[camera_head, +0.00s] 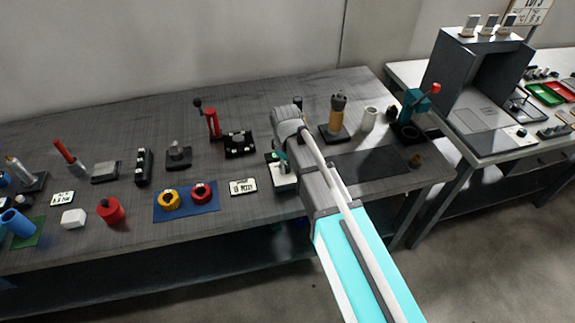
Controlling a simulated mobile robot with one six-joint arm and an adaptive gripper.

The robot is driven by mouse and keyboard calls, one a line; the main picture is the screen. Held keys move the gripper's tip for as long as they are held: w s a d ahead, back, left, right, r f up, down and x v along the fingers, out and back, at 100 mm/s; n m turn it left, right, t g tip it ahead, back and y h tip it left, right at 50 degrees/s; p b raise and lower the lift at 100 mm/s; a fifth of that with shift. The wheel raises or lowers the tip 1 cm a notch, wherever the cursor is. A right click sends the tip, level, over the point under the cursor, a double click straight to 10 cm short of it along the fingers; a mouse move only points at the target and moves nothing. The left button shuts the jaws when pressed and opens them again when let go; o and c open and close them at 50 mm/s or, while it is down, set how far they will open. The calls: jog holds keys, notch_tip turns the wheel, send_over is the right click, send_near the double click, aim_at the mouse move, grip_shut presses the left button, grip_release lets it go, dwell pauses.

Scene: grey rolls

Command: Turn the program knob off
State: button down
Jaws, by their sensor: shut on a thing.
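A small pale device (285,184) stands near the front edge of the grey workbench, partly hidden by my arm. A teal part rises at its back. My arm reaches in from the lower right, and its wrist is above and behind this device. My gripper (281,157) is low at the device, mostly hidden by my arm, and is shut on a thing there. The program knob lies at this spot, but its shape and setting are too small and covered to read.
A label plate (243,187) and a blue mat (185,214) with yellow and red rings lie to the left. A black block (240,145) and a red-handled lever (212,122) stand behind. A brown-and-black cylinder (336,116) and white cup (370,118) stand right.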

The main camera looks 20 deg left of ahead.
jog(key=shift+w, duration=0.15)
jog(key=shift+m, duration=1)
jog(key=shift+c, duration=1.5)
grip_release()
jog(key=shift+r, duration=0.1)
